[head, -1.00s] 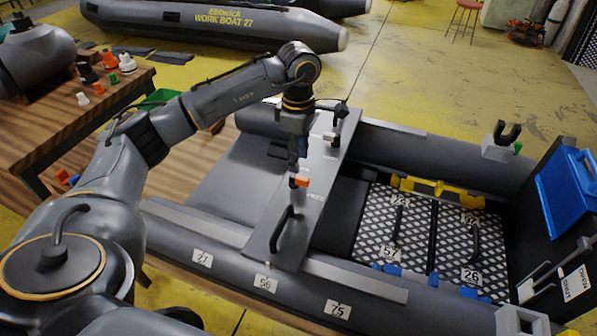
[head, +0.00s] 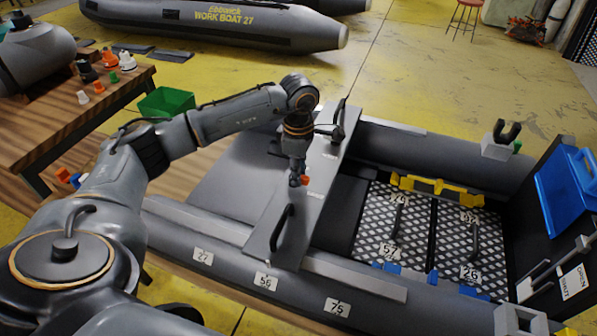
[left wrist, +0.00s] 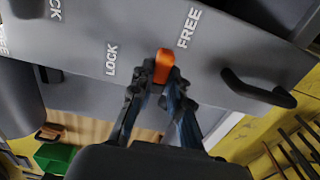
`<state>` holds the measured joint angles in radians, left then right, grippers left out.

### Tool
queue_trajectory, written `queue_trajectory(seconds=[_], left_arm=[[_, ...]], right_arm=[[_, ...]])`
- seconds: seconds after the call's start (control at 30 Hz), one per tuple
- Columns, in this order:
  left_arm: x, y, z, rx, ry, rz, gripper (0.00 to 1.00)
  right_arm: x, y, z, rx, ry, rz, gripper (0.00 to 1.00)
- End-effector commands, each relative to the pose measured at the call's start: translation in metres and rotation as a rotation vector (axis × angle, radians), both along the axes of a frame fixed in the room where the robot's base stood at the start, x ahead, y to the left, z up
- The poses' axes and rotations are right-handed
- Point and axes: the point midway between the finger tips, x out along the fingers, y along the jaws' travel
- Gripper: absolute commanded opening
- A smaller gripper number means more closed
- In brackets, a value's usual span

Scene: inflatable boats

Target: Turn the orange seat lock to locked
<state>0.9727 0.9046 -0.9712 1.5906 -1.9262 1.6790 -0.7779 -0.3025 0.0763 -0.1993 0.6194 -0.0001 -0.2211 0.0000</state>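The orange seat lock (head: 304,180) sits on the grey seat board (head: 318,180) that lies across the inflatable boat (head: 375,280). In the left wrist view the lock (left wrist: 163,66) stands between the printed words LOCK (left wrist: 110,59) and FREE (left wrist: 188,28), nearer FREE. My left gripper (head: 298,178) reaches down to the lock from above. In the left wrist view its fingertips (left wrist: 159,82) meet the lock's sides and look shut on it. The fingers hide the lower part of the lock. My right gripper is not in view.
Black handles (head: 282,228) (head: 338,120) rise at both ends of the seat board. A wooden table (head: 50,125) with small coloured fittings and a green bin (head: 165,103) stand at the left. Checkered floor panels (head: 400,225) and a blue case (head: 568,185) are at the right.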

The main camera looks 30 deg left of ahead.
Motion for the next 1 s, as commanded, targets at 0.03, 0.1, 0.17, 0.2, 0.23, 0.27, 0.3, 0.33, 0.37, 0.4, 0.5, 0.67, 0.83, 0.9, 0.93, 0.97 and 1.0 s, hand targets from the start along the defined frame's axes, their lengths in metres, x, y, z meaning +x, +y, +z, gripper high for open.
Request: queue_trajectory(seconds=[0.03,0.1,0.17,0.2,0.23,0.27,0.3,0.33,0.37,0.4,0.5,0.67,0.83,0.9,0.93,0.97,1.0], left_arm=[[0.0,0.0,0.0001,0.0,0.0,0.0,0.0],[0.0,0.0,0.0001,0.0,0.0,0.001,0.0],[0.0001,0.0,0.0001,0.0,0.0,0.003,0.0],[0.0001,0.0,0.0001,0.0,0.0,0.007,0.0],[0.0002,0.0,0.0001,0.0,0.0,0.011,0.0],[0.0003,0.0001,0.0001,0.0,0.0,0.016,0.0],[0.0005,0.0001,0.0001,0.0,0.0,0.026,0.0],[0.0006,0.0001,0.0001,0.0,0.0,0.036,0.0],[0.0008,0.0002,0.0001,0.0,0.0,0.046,0.0],[0.0011,0.0003,0.0001,0.0,0.0,0.063,0.0],[0.0018,0.0004,0.0001,0.0,-0.001,0.119,0.0],[0.0034,0.0011,0.0001,-0.001,-0.001,0.245,0.0],[0.005,0.0021,0.0002,-0.001,-0.001,0.404,0.0],[0.0057,0.0026,0.0003,-0.001,-0.001,0.471,0.0],[0.0058,0.0027,0.0003,-0.001,-0.001,0.499,0.0],[0.0061,0.003,0.0004,-0.001,-0.001,0.527,0.0],[0.0064,0.0033,0.0004,-0.001,-0.001,0.566,0.0]], right_arm=[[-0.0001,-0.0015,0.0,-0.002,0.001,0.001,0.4],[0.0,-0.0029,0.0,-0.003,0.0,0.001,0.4],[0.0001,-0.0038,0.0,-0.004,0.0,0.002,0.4],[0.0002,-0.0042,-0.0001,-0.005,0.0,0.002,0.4],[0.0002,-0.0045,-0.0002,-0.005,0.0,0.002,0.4],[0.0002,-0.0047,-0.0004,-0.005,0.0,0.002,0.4],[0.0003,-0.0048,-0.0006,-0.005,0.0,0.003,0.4],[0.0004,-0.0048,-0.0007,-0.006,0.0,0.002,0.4],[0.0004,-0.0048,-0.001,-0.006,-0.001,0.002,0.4],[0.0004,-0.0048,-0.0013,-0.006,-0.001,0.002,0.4],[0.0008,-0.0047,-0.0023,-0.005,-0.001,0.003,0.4],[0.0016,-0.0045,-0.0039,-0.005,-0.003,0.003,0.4],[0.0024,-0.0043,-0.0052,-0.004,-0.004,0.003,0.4],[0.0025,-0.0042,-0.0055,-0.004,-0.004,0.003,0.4],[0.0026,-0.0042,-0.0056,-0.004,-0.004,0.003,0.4],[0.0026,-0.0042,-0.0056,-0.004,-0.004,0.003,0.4],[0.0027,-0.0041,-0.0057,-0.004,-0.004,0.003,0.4]])
